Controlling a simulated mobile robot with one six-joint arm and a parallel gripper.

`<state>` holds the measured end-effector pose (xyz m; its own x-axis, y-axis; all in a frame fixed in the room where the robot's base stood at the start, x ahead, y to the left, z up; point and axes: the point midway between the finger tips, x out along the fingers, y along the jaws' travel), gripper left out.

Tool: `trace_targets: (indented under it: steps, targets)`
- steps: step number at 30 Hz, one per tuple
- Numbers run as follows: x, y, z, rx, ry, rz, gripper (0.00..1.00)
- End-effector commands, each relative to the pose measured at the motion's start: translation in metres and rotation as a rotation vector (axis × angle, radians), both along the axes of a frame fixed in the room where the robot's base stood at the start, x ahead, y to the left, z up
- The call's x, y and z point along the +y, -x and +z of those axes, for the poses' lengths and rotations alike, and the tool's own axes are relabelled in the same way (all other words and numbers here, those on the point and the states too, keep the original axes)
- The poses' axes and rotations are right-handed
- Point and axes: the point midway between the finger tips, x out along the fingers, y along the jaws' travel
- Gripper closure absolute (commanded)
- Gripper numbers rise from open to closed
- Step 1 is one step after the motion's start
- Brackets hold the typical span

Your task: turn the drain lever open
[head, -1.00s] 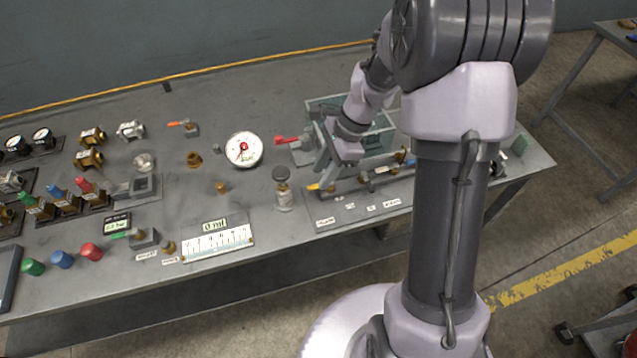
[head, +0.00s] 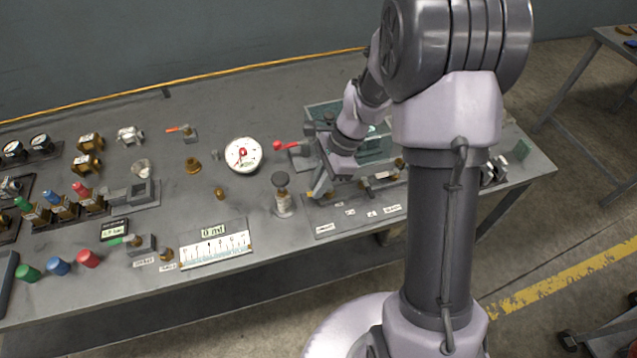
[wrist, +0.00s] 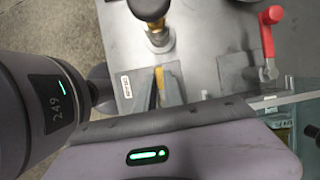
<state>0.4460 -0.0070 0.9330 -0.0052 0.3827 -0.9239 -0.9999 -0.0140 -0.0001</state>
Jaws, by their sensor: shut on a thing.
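A yellow lever (wrist: 160,82) shows as a narrow strip in the wrist view, beside a white printed label (wrist: 126,86) too small to read surely. I take it to be the drain lever. My gripper (head: 319,192) is low over the front of the glass-tank station in the head view, and in the wrist view its fingertips (wrist: 160,98) are at the lever. It is shut on the lever. In the head view my gripper and wrist hide the lever, so its exact angle cannot be told.
A black-knobbed valve (head: 281,190) stands just left of my gripper. A red-handled lever (head: 290,147) is behind it, next to the glass tank (head: 345,112). The bench's back area is clear.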

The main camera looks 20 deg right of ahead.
Motion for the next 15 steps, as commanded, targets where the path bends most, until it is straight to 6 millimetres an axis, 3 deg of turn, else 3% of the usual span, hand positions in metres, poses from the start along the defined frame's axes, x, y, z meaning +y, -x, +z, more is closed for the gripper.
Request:
trace_targets:
  steps: [8, 15]
  targets:
    - [-0.0005, 0.0039, 0.0029, 0.001, 0.000, 0.133, 1.00]
    - [-0.0017, 0.0100, 0.0040, 0.002, 0.000, 0.348, 1.00]
